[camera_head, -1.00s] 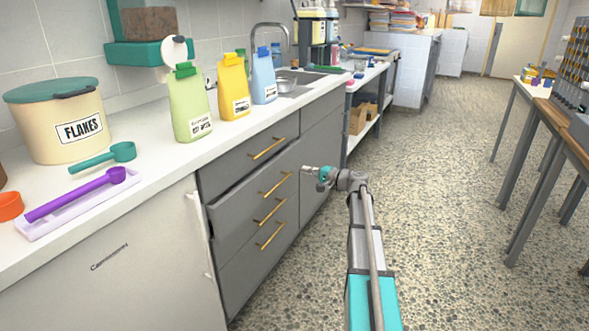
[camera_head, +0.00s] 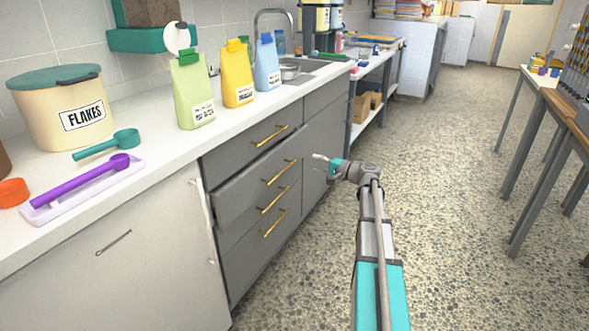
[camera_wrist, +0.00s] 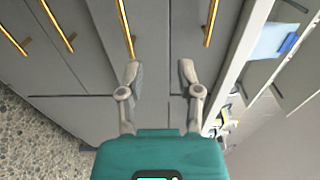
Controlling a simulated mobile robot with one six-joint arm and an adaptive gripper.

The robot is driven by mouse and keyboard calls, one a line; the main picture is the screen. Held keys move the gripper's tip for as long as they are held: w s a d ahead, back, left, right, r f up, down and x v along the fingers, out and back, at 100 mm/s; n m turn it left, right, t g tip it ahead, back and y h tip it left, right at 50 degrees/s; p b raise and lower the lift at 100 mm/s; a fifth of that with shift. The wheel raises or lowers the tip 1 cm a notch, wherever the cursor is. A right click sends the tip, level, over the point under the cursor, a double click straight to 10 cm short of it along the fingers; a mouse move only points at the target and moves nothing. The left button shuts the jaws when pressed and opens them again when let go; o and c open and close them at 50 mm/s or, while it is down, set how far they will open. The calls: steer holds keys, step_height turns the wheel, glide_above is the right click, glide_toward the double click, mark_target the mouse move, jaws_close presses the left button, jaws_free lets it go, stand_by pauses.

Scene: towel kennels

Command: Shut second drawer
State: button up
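A grey cabinet holds a column of several drawers with brass handles. The second drawer (camera_head: 238,194) from the top stands partly out, its front edge proud of the drawers above and below. Its handle (camera_head: 280,172) also shows in the wrist view (camera_wrist: 127,28). My gripper (camera_head: 322,160) is in front of and to the right of the drawers in the head view, apart from them. In the wrist view my gripper (camera_wrist: 159,72) is open, its two fingers spread and empty, facing the drawer fronts.
The top drawer (camera_head: 240,150) looks closed. The white counter (camera_head: 150,152) carries a flakes tub (camera_head: 62,112), coloured bags and scoops. A white cabinet door (camera_head: 110,255) stands left of the drawers. The speckled floor (camera_head: 450,220) is open to the right, up to a table (camera_head: 552,95).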

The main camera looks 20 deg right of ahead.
mark_target(283, 172)
steer(key=s+a+f+m+h, duration=0.3)
steer(key=s+a+h, duration=0.1)
steer(key=a+h, duration=0.2)
steer(key=shift+s+a+t, duration=0.3)
steer(key=shift+s+t, duration=0.1)
steer(key=shift+w+f, duration=0.1)
steer(key=shift+f, duration=0.05)
steer(key=b+x, duration=0.2)
steer(key=x, duration=1.1)
steer(key=shift+w+d+f+b, duration=0.1)
steer(key=shift+w+f+b, duration=0.1)
steer(key=shift+w+b, duration=0.2)
steer(key=shift+s, duration=0.1)
jaws_close()
